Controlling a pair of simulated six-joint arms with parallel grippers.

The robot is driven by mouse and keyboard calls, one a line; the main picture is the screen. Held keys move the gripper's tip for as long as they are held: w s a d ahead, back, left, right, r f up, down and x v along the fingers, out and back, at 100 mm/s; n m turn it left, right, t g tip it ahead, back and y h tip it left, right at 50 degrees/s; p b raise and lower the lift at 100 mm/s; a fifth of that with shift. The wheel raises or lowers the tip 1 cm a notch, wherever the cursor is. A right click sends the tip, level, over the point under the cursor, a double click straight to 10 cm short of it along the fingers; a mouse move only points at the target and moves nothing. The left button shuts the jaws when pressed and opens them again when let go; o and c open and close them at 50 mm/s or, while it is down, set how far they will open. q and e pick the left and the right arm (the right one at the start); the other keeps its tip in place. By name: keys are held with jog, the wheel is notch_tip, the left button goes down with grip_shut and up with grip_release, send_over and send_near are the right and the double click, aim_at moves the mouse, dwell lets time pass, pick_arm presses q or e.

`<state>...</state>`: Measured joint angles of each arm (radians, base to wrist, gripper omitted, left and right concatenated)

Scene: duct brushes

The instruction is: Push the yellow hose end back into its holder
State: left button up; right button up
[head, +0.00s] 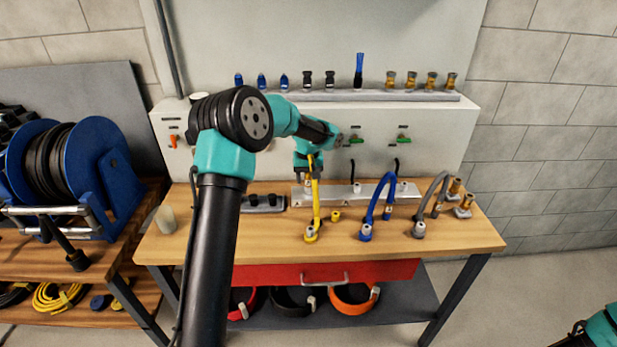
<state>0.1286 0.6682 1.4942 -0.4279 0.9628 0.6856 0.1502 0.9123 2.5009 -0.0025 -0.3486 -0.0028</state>
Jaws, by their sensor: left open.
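The yellow hose (316,200) runs down the workbench from under my left gripper. Its front end (311,235) is a yellow and grey fitting near the bench's front. My left gripper (311,172) is open at the upper part of the yellow hose; its fingers are small and partly merge with the hose, so contact cannot be told. A metal rail (343,198) with warning marks lies behind the hose end. A small yellow fitting (335,215) stands right of the hose. I cannot tell which part is the yellow holder. Only a piece of my right arm shows at the lower right corner.
A blue hose (384,194) and a grey hose (434,199) arch to the right. Brass fittings (463,205) stand at the right end. A pale cylinder (166,219) stands at the left. A shelf (363,96) of brushes is behind. The bench's front left is clear.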

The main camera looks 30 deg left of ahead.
pick_arm(q)
jog(key=shift+s+d+f, duration=0.1)
jog(key=shift+s+f, duration=0.15)
jog(key=shift+f, duration=0.5)
grip_shut()
jog(key=shift+r, duration=0.25)
jog(key=shift+w+r, duration=0.2)
jog(key=shift+r, duration=2.85)
jog(key=s+d+f, duration=0.1)
jog(key=s+d, duration=0.3)
jog(key=d, duration=0.8)
jog(key=shift+d+f, duration=0.25)
jog(key=shift+d, duration=0.05)
